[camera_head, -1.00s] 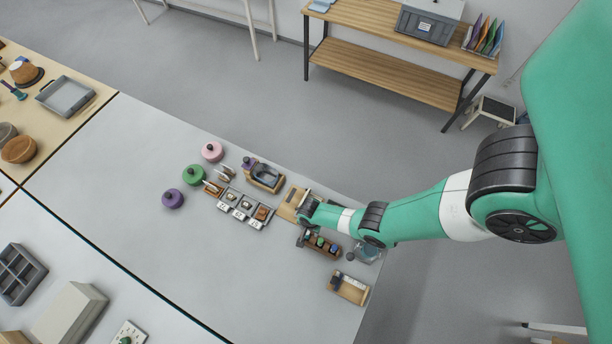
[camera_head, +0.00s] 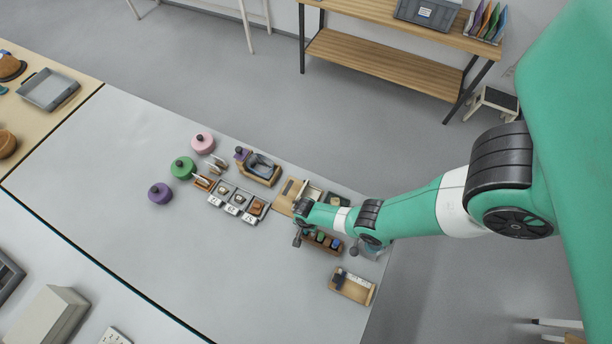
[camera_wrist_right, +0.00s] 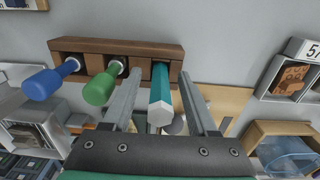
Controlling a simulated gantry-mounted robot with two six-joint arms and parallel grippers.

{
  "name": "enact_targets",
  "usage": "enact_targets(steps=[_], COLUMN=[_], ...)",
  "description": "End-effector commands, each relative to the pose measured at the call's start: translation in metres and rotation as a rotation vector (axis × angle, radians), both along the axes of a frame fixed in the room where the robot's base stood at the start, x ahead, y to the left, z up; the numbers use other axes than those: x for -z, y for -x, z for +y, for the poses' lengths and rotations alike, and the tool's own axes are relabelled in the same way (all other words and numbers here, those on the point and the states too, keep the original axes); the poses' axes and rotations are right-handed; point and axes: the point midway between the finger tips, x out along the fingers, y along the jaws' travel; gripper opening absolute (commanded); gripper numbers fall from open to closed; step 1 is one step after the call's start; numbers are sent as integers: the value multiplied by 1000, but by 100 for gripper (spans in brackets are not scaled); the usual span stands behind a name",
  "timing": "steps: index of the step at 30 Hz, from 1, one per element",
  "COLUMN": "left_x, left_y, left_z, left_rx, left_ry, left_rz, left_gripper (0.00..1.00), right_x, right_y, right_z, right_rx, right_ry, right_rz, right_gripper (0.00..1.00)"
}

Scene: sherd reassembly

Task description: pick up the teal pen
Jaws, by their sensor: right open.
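The teal pen (camera_wrist_right: 160,94) stands in the right-hand slot of a brown wooden rack (camera_wrist_right: 120,48) in the right wrist view. Its pale end points toward the camera. My right gripper (camera_wrist_right: 163,75) is open, with one finger on each side of the pen; I cannot tell whether either finger touches it. In the head view my right gripper (camera_head: 298,238) is small and hangs at the rack (camera_head: 322,244), and the pen cannot be made out there. My left gripper is not in view.
A blue-handled tool (camera_wrist_right: 42,84) and a green-handled tool (camera_wrist_right: 101,88) sit in the same rack, left of the pen. A wooden tray (camera_head: 352,286) lies nearby. Purple (camera_head: 160,193), green (camera_head: 183,167) and pink (camera_head: 203,143) round items stand farther left. The table's left middle is clear.

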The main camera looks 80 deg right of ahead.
Motion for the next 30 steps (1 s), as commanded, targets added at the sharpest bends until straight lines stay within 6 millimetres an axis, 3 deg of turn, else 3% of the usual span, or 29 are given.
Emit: enact_targets(steps=[1, 10, 23, 30], left_x=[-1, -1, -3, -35], left_y=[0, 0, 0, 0], left_z=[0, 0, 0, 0], left_rx=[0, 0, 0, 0], left_ry=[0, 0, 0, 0], left_rz=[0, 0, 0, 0], left_gripper=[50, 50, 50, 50], right_x=[-1, -1, -3, -35], right_y=[0, 0, 0, 0], right_z=[0, 0, 0, 0], right_rx=[0, 0, 0, 0], right_ry=[0, 0, 0, 0], right_rz=[0, 0, 0, -1], right_gripper=[53, 0, 0, 0])
